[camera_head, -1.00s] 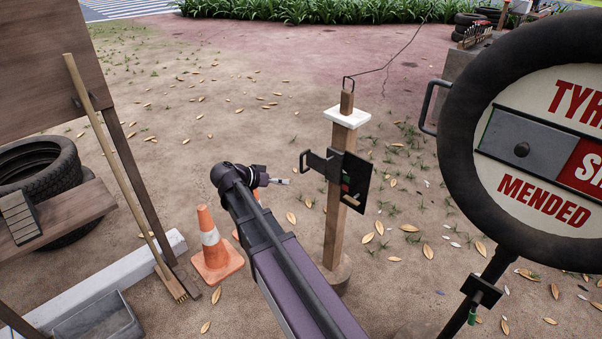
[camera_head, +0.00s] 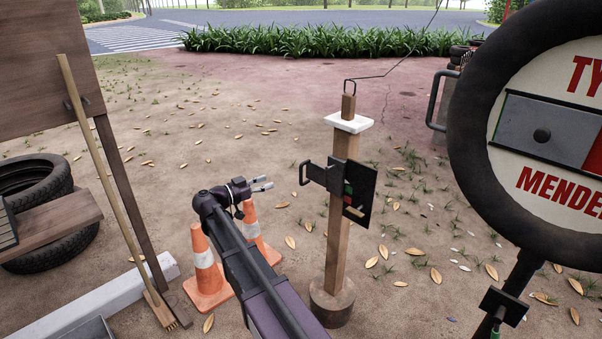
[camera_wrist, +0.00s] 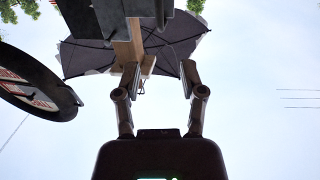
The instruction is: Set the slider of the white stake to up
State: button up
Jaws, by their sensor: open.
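The stake is a brown wooden post (camera_head: 337,235) with a white cap (camera_head: 349,123), upright in a round base. A dark plate (camera_head: 364,183) with small red and green patches and a pale wooden peg (camera_head: 354,211) is fixed on its upper part. A dark bracket with a loop handle (camera_head: 304,173) sticks out to the left; I cannot tell which part slides. My gripper (camera_head: 262,183) is open and empty, left of the handle and apart from it. In the wrist view its fingers (camera_wrist: 159,76) stand apart, with part of a wooden post (camera_wrist: 127,42) beyond.
Orange cones (camera_head: 204,265) stand beside my arm. A large round tyre sign (camera_head: 468,130) stands close on the right. A broom (camera_head: 105,185) leans at the left near tyres (camera_head: 45,185). A dark umbrella (camera_wrist: 85,58) shows overhead.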

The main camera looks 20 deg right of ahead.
aim_at(301, 168)
jog(key=shift+d, duration=0.15)
jog(key=shift+w+d, duration=0.35)
jog(key=shift+d, duration=1.9)
jog(key=shift+w+d, duration=0.35)
jog(key=shift+d, duration=1.85)
jog(key=shift+w+d, duration=0.35)
jog(key=shift+d, duration=1.9)
grip_shut()
